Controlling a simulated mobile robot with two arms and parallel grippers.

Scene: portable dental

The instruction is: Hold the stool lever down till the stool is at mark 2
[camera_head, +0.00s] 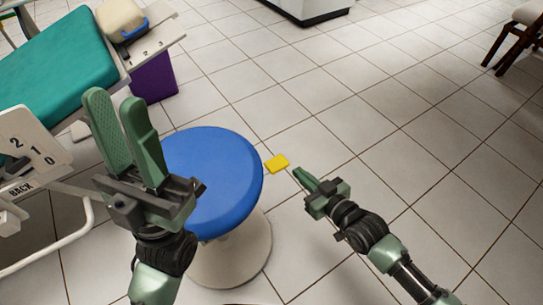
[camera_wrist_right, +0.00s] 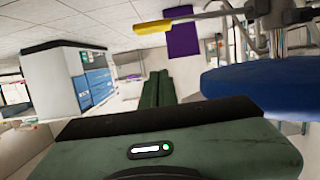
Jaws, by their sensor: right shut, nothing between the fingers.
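The stool has a round blue seat (camera_head: 212,180) on a pale round base (camera_head: 232,255); the seat edge also shows in the right wrist view (camera_wrist_right: 262,82). Its lever ends in a yellow paddle (camera_head: 277,163), which sticks out right of the seat. In the right wrist view the paddle (camera_wrist_right: 156,27) appears above my fingertips, apart from them. My right gripper (camera_head: 298,173) is shut and empty, just beside the paddle. My left gripper (camera_head: 112,98) is open and empty, in front of the seat's left side. I cannot make out a mark scale on the stool.
A teal dental chair (camera_head: 58,62) stands at the left, with a white plate (camera_head: 30,150) reading "2 1 0 BACK". A purple bin (camera_head: 154,78) stands behind the stool. A white cabinet (camera_head: 308,8) is at the back.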

